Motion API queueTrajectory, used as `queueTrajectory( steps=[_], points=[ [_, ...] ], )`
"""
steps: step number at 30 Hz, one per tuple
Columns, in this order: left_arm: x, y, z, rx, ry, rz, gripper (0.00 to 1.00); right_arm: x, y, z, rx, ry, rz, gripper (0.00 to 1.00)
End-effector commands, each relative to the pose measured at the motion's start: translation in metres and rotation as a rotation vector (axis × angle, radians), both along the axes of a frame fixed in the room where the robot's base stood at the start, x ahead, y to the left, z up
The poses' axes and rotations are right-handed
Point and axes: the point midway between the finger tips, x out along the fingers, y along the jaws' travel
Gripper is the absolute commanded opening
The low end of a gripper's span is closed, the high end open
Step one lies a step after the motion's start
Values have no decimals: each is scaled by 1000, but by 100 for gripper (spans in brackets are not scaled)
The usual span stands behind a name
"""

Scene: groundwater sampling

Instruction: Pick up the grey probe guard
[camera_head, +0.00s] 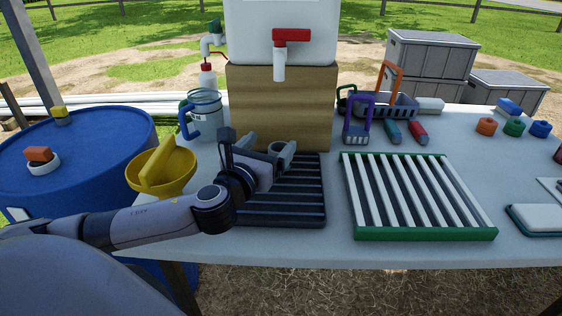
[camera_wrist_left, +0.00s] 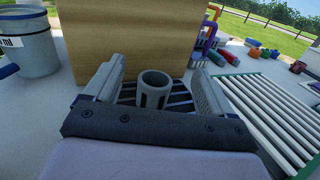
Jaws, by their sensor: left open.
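The grey probe guard (camera_wrist_left: 154,92) is a short, hollow grey cylinder with slots in its side. In the left wrist view it stands upright, open end up, over the black slatted rack (camera_wrist_left: 180,100). My left gripper (camera_head: 268,156) is open, low over the black rack (camera_head: 290,205) in the head view. In the left wrist view its fingers are on either side of the guard, with a gap visible on each side. The guard's lower end is hidden behind the gripper body. My right gripper is not in view.
A wooden block (camera_head: 282,105) under a white tank (camera_head: 270,30) with a red-handled tap stands just behind the rack. A yellow funnel (camera_head: 165,168) and a measuring jug (camera_head: 205,112) are to the left. A green-framed white rack (camera_head: 420,195) is to the right.

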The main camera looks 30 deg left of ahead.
Motion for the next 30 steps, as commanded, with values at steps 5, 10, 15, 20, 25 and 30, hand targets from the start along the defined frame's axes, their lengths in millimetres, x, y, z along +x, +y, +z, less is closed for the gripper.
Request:
queueTrajectory(
  steps=[5,10,15,20,25,30],
  points=[
    [0,0,-43,-2,3,1,84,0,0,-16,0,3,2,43],
    [13,2,-43,-1,-1,0,84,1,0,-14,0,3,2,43],
    [21,4,-43,-1,0,0,84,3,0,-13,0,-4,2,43],
    [41,8,-42,-3,-3,2,84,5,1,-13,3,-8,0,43],
    [63,11,-42,-2,-1,0,84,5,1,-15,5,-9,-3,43],
    [74,13,-42,-2,0,0,84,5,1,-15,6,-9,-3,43]
  ],
)
